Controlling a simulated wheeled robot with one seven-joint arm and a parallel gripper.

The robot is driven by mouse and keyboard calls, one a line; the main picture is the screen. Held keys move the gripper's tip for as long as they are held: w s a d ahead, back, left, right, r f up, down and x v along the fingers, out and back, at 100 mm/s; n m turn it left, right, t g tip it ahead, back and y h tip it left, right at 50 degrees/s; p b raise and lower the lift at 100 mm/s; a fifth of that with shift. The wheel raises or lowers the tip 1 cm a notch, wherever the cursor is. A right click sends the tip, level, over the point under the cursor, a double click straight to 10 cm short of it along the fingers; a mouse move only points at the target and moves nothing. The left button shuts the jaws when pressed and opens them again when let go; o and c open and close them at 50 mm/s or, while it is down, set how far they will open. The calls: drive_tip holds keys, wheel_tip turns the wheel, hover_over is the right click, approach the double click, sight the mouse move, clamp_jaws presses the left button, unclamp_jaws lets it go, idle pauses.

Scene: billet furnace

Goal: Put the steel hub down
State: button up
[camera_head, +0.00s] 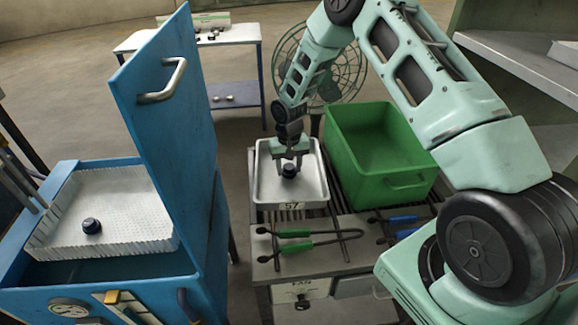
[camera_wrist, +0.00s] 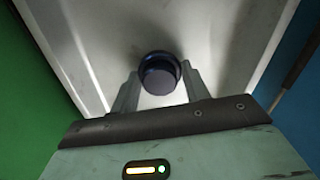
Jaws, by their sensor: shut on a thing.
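The steel hub (camera_head: 289,170) is a small dark round piece. My gripper (camera_head: 289,163) points down over the metal tray (camera_head: 263,186) marked 57 and is shut on the hub. In the wrist view the hub (camera_wrist: 159,74) sits between the two fingertips of my gripper (camera_wrist: 158,84), with the pale tray floor (camera_wrist: 105,35) behind it. The hub is inside the tray's outline. I cannot tell whether its underside touches the tray floor.
A green bin (camera_head: 383,155) stands right of the tray. Green-handled tongs (camera_head: 297,247) lie in front. An open blue furnace box (camera_head: 190,130) at left holds a similar dark piece (camera_head: 91,226) on a white bed. A white table (camera_head: 190,38) stands behind.

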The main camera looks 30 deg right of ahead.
sight(288, 166)
drive_tip(key=o, duration=1.3)
drive_tip(key=shift+r, duration=0.25)
wheel_tip(288, 166, up, 12)
drive_tip(key=b, duration=0.3)
drive_tip(key=s+a+r+n, duration=0.2)
drive_tip(key=s+a+r, duration=0.1)
drive_tip(key=a, duration=0.2)
drive_tip(key=s+a+r+n, duration=0.1)
drive_tip(key=s+a+r, duration=0.1)
drive_tip(key=s+a, duration=0.3)
drive_tip(key=s+a+r+n, duration=0.25)
drive_tip(key=s+a, duration=0.25)
drive_tip(key=s, duration=0.3)
drive_tip(key=s+a+r+n, duration=0.2)
drive_tip(key=s+a+r, duration=0.1)
drive_tip(key=s+a, duration=0.3)
drive_tip(key=s+n, duration=0.1)
drive_tip(key=s, duration=0.3)
drive_tip(key=s+n, duration=0.1)
drive_tip(key=s, duration=0.4)
drive_tip(key=s+n, duration=0.1)
drive_tip(key=s, duration=0.3)
drive_tip(key=shift+s+d+r+n+y, duration=0.15)
drive_tip(key=shift+s+r+n+y, duration=0.05)
drive_tip(key=shift+n+y, duration=0.1)
